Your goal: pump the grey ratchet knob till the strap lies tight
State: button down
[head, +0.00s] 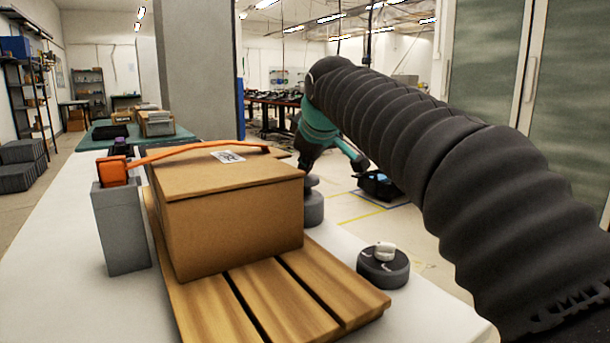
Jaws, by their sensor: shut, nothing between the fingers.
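A brown carton (235,215) stands on a slatted wooden pallet (250,310) on the white table. An orange strap (190,150) runs from an orange buckle (111,171) on a grey post (121,230) over the carton's top. It arches up on the left, with a visible gap beneath it. A grey knob on a round grey base (313,207) stands behind the carton's right side, partly hidden by it. My gripper (304,166) is shut and empty, pointing down just above this knob. I cannot tell whether it touches the knob.
A dark round dial with a white handle (384,252) sits right of the pallet near the table edge. A green-topped table (110,133) holds boxes farther back. The table's left front is clear.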

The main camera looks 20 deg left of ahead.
jog(key=shift+f+b, duration=0.5)
jog(key=shift+f, duration=0.3)
dwell(0.5)
jog(key=shift+r, duration=0.1)
jog(key=shift+r+p, duration=1.5)
jog(key=shift+p, duration=0.05)
notch_tip(320, 180, up, 5)
jog(key=p, duration=0.5)
jog(key=shift+d, duration=0.1)
